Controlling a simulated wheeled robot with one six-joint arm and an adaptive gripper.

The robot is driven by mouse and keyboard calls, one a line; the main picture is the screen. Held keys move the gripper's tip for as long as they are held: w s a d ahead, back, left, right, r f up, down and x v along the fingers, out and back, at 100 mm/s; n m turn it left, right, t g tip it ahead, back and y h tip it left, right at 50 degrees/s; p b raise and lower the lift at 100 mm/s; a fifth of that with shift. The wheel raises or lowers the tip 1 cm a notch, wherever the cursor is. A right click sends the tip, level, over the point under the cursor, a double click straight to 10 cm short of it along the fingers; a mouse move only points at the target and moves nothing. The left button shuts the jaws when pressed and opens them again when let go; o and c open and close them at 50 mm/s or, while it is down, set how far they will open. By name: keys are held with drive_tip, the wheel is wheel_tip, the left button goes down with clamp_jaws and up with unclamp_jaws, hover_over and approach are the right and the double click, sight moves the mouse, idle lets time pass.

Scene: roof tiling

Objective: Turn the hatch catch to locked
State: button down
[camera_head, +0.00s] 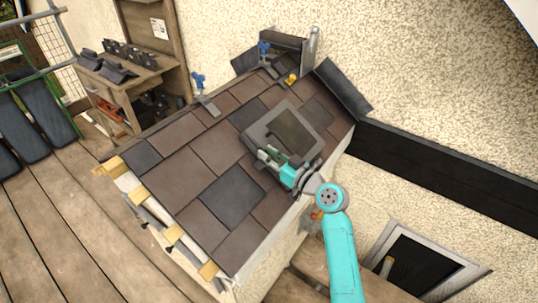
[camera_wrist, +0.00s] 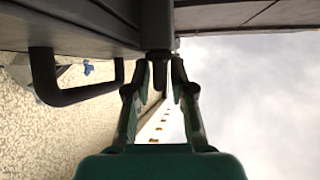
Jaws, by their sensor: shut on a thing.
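The roof hatch (camera_head: 257,138) has a dark grey frame and a dark pane, and is set in the slope of the tiled roof. It looks shut. My gripper (camera_head: 266,156) is at the hatch's lower edge in the head view, where it hides the catch. In the wrist view the hatch frame (camera_wrist: 75,22) fills the upper left. A small dark post, seemingly the catch (camera_wrist: 158,57), sticks out of the frame between the fingers of my gripper (camera_wrist: 158,82). The gripper is shut on it. Whether the catch is turned to locked cannot be told.
A dark U-shaped handle (camera_wrist: 85,95) sticks out from the hatch left of my fingers in the wrist view. Brown and slate tiles (camera_head: 190,150) surround the hatch. Blue-handled tools (camera_head: 200,84) lie higher up. A rendered wall (camera_head: 430,80) stands to the right.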

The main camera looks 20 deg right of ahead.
drive_tip(key=m+h, duration=0.5)
drive_tip(key=shift+t, duration=0.4)
drive_tip(key=m+g+h, duration=0.1)
drive_tip(key=m+h, duration=0.4)
drive_tip(key=m, duration=0.1)
drive_tip(key=m+g+h, duration=0.1)
drive_tip(key=m, duration=0.1)
drive_tip(key=m+g+h, duration=0.1)
drive_tip(key=m+h, duration=0.1)
drive_tip(key=shift+d+m+g, duration=0.2)
drive_tip(key=shift+m+g, duration=0.2)
drive_tip(key=shift+f+m+g+h, duration=0.15)
drive_tip(key=shift+m+g+h, duration=0.85)
drive_tip(key=shift+m+g, duration=0.3)
drive_tip(key=c, duration=1.3)
unclamp_jaws()
drive_tip(key=shift+o, duration=0.2)
